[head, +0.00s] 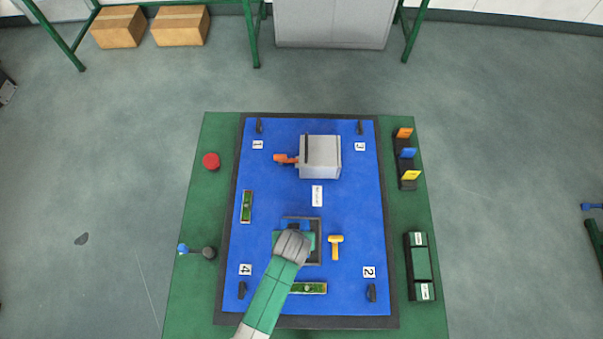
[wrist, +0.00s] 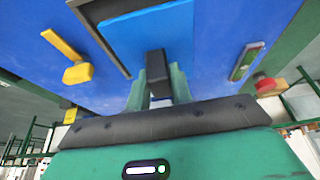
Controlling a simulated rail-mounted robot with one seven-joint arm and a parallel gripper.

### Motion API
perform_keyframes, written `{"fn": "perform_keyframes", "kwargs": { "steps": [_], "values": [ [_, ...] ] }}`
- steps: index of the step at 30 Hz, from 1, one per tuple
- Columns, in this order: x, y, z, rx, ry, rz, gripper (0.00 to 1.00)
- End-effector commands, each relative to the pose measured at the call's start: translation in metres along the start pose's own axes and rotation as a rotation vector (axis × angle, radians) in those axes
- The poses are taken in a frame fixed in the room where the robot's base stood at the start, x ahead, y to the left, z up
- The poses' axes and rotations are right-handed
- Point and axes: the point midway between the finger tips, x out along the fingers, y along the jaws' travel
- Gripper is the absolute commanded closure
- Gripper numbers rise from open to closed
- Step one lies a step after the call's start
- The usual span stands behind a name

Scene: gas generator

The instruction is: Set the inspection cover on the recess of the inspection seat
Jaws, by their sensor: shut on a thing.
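The inspection cover is a blue plate (wrist: 150,35) with a black grip block (wrist: 157,68) on it. My gripper (wrist: 158,88) is shut on that block in the wrist view. In the head view my gripper (head: 293,240) hides most of the cover, and only a blue edge (head: 293,222) shows. The inspection seat is a dark frame (head: 319,252) on the blue board. The cover overlaps part of the seat in both views. In the wrist view the seat's dark rim (wrist: 98,30) shows along the cover's left side. I cannot tell whether they touch.
A yellow T-handle (head: 335,246) lies just right of the seat. A green level vial (head: 307,288) is below it, another (head: 246,207) to the left. A grey box with an orange lever (head: 320,157) stands behind. A red button (head: 211,160) is at the table's left.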

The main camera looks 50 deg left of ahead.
Motion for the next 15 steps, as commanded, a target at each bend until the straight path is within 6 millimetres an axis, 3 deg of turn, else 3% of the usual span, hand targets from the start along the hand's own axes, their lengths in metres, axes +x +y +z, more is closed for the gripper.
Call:
{"fn": "perform_keyframes", "kwargs": {
  "steps": [8,15],
  "values": [
    [0.004,0.019,-0.006,0.003,0.001,0.0,1.0],
    [0.037,0.02,0.007,-0.001,-0.002,-0.002,1.0]
  ]
}}
